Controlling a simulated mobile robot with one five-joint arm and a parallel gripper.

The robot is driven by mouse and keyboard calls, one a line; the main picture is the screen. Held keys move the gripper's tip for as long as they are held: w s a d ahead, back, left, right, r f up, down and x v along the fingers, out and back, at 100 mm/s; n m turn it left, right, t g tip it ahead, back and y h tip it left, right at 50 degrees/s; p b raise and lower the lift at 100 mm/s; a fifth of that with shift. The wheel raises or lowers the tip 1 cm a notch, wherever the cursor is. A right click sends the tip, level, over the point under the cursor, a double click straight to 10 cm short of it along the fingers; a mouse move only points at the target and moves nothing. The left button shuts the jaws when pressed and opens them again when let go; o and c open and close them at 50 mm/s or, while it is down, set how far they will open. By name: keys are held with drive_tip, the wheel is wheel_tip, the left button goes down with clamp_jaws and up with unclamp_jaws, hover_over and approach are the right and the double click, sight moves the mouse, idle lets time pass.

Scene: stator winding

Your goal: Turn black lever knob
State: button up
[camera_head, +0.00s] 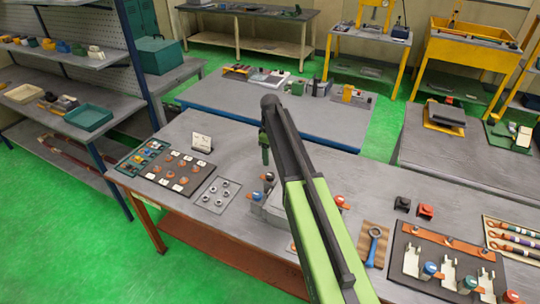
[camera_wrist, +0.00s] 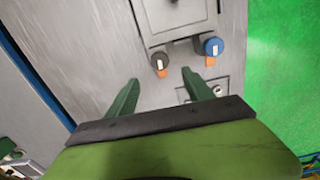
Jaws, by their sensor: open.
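The black lever knob (camera_wrist: 159,61) shows in the wrist view as a round dark cap with an orange tab, at the edge of a grey metal unit (camera_wrist: 176,16). A blue knob (camera_wrist: 213,47) with a similar orange tab sits to its right. My gripper (camera_wrist: 160,77) is open and empty; its two green fingers point toward the black knob, which appears between and just beyond the fingertips. I cannot tell the height gap. In the head view my gripper (camera_head: 264,148) hangs over the bench, and my arm hides part of the unit (camera_head: 272,207).
The grey workbench (camera_head: 222,146) holds a dark tray of small parts (camera_head: 172,172) and a plate of rings (camera_head: 216,194) to the left. A red knob (camera_head: 340,201), a wrench on a board (camera_head: 374,246) and a fixture panel (camera_head: 448,247) lie to the right.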

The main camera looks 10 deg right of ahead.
wheel_tip(320, 180, up, 6)
drive_tip(key=p, duration=0.4)
drive_tip(key=s+f+m+b, duration=0.5)
drive_tip(key=s+f+b, duration=0.4)
drive_tip(key=s, duration=0.5)
drive_tip(key=s+f+m+b, duration=0.5)
drive_tip(key=s+f+b, duration=0.4)
drive_tip(key=s, duration=0.5)
drive_tip(key=shift+d, duration=0.1)
drive_tip(key=shift+c, duration=0.2)
